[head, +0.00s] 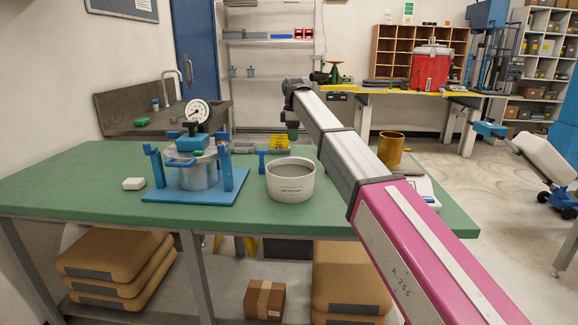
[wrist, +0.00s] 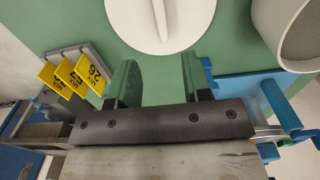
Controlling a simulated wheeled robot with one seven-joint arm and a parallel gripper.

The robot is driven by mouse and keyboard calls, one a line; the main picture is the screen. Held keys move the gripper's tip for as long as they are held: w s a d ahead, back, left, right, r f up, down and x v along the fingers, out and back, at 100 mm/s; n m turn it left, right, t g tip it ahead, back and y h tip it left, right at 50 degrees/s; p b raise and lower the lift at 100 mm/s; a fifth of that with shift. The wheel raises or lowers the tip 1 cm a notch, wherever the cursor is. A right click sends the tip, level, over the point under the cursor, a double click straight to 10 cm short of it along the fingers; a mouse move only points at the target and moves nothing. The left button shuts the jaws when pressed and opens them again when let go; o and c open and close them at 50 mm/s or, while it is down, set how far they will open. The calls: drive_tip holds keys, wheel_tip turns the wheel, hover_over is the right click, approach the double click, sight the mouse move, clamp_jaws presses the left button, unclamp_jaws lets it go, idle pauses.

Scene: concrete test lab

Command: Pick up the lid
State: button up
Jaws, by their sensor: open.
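The lid (wrist: 190,24) is a round white disc with a raised bar handle, at the top middle of the wrist view and cut off by its edge. It lies on the green table top. I cannot make it out in the head view, where my arm covers part of the table. My gripper (wrist: 160,76) is open, with its two green fingers apart and nothing between them. The lid is just beyond the fingertips, not between them. In the head view my gripper (head: 292,131) points down above the far part of the table, behind the white bowl.
The white bowl (head: 290,184) stands on the green table (head: 100,170). To its left, a pressure meter pot (head: 197,172) stands on a blue base (head: 165,194). Yellow numbered markers (wrist: 78,74) sit in a grey tray near my gripper. A brass cylinder (head: 391,148) stands at the right.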

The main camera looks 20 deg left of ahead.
wheel_tip(320, 180, down, 5)
drive_tip(key=shift+d, duration=0.1)
drive_tip(key=f, duration=0.5)
drive_tip(key=shift+d, duration=0.25)
clamp_jaws()
